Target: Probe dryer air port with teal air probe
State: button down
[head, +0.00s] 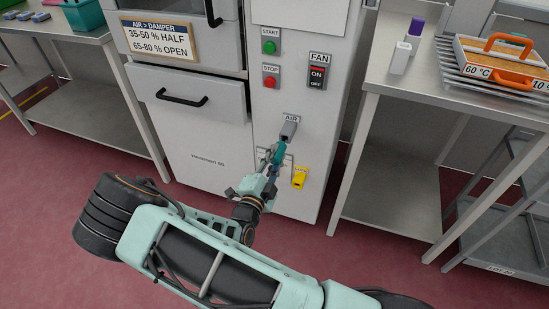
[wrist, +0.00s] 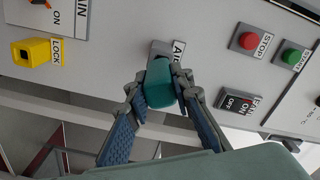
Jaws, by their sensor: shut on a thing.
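The dryer (head: 225,150) is a white cabinet with a control panel. Its grey air port (head: 289,130), under an AIR label, sticks out below the START and STOP buttons. My gripper (head: 273,160) is shut on the teal air probe (head: 278,152), just below and in front of the port. In the wrist view, the probe's teal body (wrist: 160,84) sits between both fingers of my gripper (wrist: 162,90), and its far end meets or overlaps the grey port (wrist: 160,50). The probe's tip is hidden, so I cannot tell how far it is inside.
A yellow LOCK fitting (head: 299,177) sits right of my gripper. The fan switch (head: 317,77) is above the port. A steel table (head: 400,78) with a tray and small bottles stands at the right. Another table (head: 70,35) stands at the left. The red floor between is clear.

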jog(key=shift+x, duration=1.4)
jog(key=c, duration=1.6)
grip_release()
jog(key=shift+s, duration=0.1)
